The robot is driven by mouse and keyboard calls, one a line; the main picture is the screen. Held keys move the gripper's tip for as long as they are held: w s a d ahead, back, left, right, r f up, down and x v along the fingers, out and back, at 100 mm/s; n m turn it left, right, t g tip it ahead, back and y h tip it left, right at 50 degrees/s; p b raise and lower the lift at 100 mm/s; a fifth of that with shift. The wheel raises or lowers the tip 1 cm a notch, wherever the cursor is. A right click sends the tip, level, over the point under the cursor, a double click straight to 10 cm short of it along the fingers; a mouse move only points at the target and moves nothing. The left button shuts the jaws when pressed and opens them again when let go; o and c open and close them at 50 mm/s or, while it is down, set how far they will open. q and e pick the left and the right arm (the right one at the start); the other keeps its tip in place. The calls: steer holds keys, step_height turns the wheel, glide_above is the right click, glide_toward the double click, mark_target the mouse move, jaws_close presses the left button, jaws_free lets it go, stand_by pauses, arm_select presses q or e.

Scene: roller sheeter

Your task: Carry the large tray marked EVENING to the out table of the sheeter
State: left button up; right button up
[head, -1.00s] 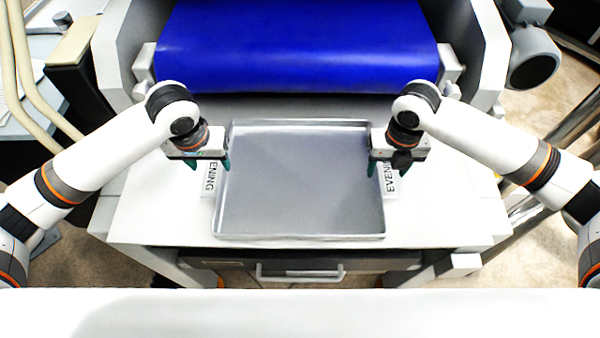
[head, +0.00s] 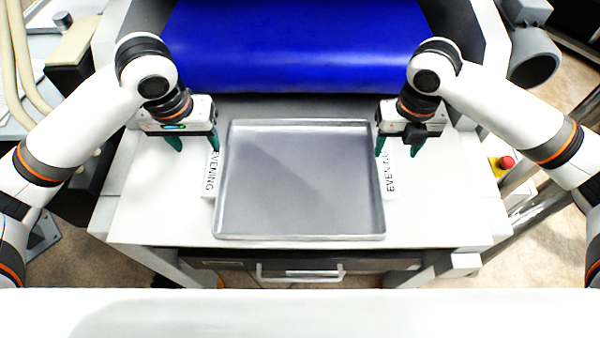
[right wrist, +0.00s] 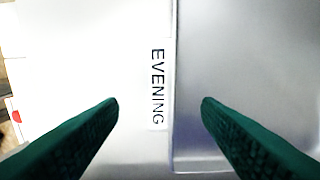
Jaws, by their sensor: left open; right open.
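The large grey tray (head: 300,236) lies flat on the white table (head: 460,215) of the sheeter, with EVENING labels on its left and right sides. My left gripper (head: 197,148) is open and empty above the tray's left side, near the left label (head: 209,172). My right gripper (head: 397,152) is open and empty above the tray's right side, near the right label (head: 391,178). In the right wrist view the label (right wrist: 158,88) and the tray's edge (right wrist: 175,90) lie between the spread green fingers (right wrist: 160,102).
The blue roller or belt (head: 300,50) of the sheeter is behind the table. A drawer handle (head: 300,271) sits below the table's front edge. A red button on a yellow box (head: 505,164) is at the right. The table is bare either side of the tray.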

step_height(320, 180, up, 4)
steer(key=shift+r, duration=0.1)
